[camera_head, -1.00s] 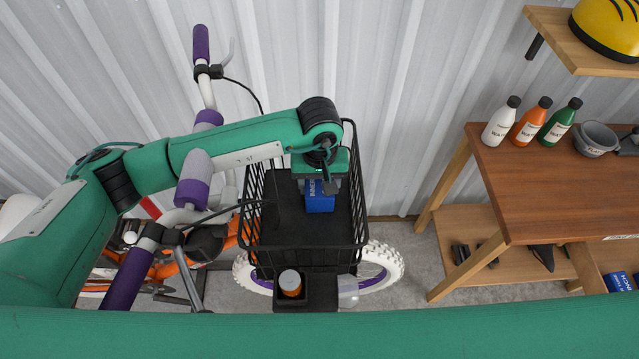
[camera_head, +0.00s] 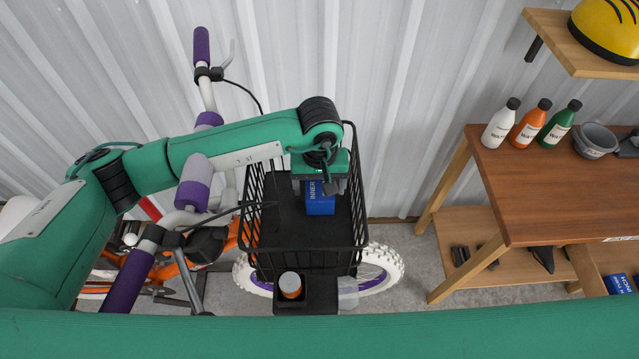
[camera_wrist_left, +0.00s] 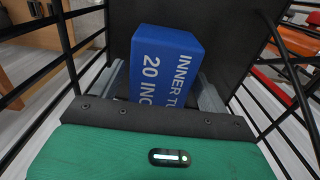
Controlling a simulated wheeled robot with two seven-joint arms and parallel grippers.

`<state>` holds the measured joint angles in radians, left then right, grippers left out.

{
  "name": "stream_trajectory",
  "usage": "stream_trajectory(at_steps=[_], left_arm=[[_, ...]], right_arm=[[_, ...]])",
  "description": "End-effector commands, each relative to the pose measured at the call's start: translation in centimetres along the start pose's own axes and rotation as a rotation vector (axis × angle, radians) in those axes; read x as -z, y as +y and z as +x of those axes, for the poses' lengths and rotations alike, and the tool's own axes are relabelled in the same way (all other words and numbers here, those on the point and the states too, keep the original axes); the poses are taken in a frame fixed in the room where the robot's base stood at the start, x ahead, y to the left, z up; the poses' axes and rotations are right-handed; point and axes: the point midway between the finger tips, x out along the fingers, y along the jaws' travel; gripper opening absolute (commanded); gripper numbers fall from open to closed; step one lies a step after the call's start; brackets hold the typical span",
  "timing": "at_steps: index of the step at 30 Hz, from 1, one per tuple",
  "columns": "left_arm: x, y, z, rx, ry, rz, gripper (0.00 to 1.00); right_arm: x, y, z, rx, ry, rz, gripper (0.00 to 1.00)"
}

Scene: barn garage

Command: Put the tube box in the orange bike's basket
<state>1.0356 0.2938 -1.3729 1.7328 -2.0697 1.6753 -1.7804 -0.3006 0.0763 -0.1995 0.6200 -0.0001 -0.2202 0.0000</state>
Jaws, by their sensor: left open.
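The blue tube box (camera_head: 320,203), lettered "INNER", is inside the black wire basket (camera_head: 262,262). It also shows in the left wrist view (camera_wrist_left: 165,62), close to the basket's dark floor; whether it rests there is unclear. My left gripper (camera_head: 321,186) reaches down into the basket, open, with its fingers (camera_wrist_left: 160,90) on either side of the box. The basket sits above a white tyre with a purple rim. Orange bike frame parts (camera_head: 185,275) show left of it; the join to the basket is hidden. My right gripper is out of view.
Handlebars with purple grips (camera_head: 126,280) stand left of the basket. A black holder with an orange container (camera_head: 291,285) is at its near side. A wooden workbench (camera_head: 545,180) with bottles stands right. Another blue box (camera_head: 619,284) lies at the lower right. Corrugated wall is behind.

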Motion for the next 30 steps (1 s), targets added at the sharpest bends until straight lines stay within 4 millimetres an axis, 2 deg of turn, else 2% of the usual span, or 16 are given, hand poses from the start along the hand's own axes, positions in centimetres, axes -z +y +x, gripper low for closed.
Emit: stream_trajectory(at_steps=[1,9,15,21,30], left_arm=[[0.2,0.0,-1.4,-0.002,0.008,0.002,0.78],[0.1,0.0,-7.3,-0.002,0.008,0.002,0.78],[0.1,0.0,-10.4,-0.002,0.006,0.001,0.78],[0.0,0.0,-11.5,-0.001,0.004,0.001,0.78],[0.0,0.0,-11.5,-0.001,0.003,0.001,0.78]], right_arm=[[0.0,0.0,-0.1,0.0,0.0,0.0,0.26],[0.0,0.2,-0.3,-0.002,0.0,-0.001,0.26],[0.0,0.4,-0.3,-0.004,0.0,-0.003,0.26],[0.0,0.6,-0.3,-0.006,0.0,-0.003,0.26],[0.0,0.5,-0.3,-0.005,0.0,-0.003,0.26]])
